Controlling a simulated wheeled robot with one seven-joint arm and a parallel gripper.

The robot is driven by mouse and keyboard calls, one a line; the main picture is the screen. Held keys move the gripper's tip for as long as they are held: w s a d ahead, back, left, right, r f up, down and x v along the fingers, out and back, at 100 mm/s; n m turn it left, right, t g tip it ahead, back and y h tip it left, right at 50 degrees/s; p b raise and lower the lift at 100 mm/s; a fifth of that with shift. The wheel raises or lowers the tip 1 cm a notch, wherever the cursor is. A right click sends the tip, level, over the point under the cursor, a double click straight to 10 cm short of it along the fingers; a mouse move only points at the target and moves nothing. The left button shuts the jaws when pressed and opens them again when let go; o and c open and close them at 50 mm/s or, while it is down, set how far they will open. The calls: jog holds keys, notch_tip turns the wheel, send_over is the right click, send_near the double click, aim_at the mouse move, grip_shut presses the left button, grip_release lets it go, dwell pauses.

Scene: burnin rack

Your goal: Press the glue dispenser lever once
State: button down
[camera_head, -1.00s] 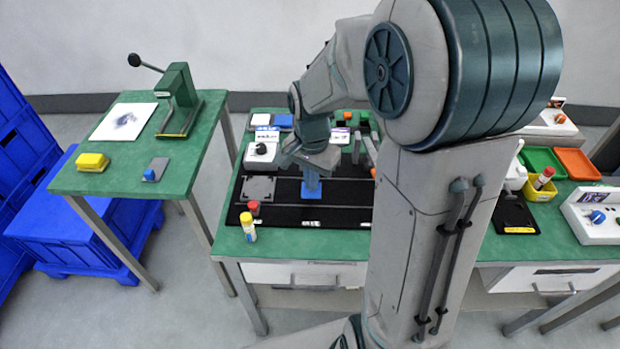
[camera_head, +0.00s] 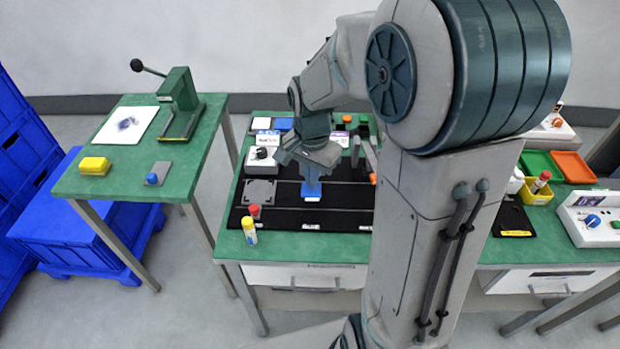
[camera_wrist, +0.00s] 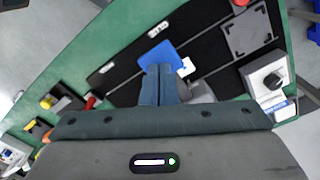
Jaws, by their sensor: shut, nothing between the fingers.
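My gripper (camera_head: 313,180) is shut and empty, pointing down above a blue plate (camera_head: 312,196) on the black mat. In the wrist view its closed fingers (camera_wrist: 159,82) overlap the blue plate (camera_wrist: 160,53); I cannot tell whether they touch it. I cannot surely pick out the glue dispenser. The clearest lever (camera_head: 149,68), a dark rod with a black ball, belongs to a green press-like stand (camera_head: 181,95) on the left table, well away from my gripper. A grey upright post on the bench is partly hidden behind my arm.
The black mat (camera_head: 270,222) lies on the green bench. Blue crates stand at far left. My arm hides the bench's middle.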

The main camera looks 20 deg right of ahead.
notch_tip(320, 180, up, 8)
jog(key=p, duration=0.5)
jog(key=shift+p, duration=0.35)
jog(key=shift+s+r, duration=0.1)
jog(key=shift+s, duration=0.05)
dwell(0.4)
jog(key=s+r+n+t, duration=0.2)
jog(key=s+r+n, duration=0.1)
jog(key=s+n, duration=0.2)
jog(key=s+r+n+t, duration=0.1)
jog(key=s+r+n, duration=0.2)
jog(key=s, duration=0.6)
jog(key=shift+r+n+t, duration=0.35)
jog(key=shift+n+t, duration=0.05)
jog(key=shift+n, duration=0.5)
dwell(0.4)
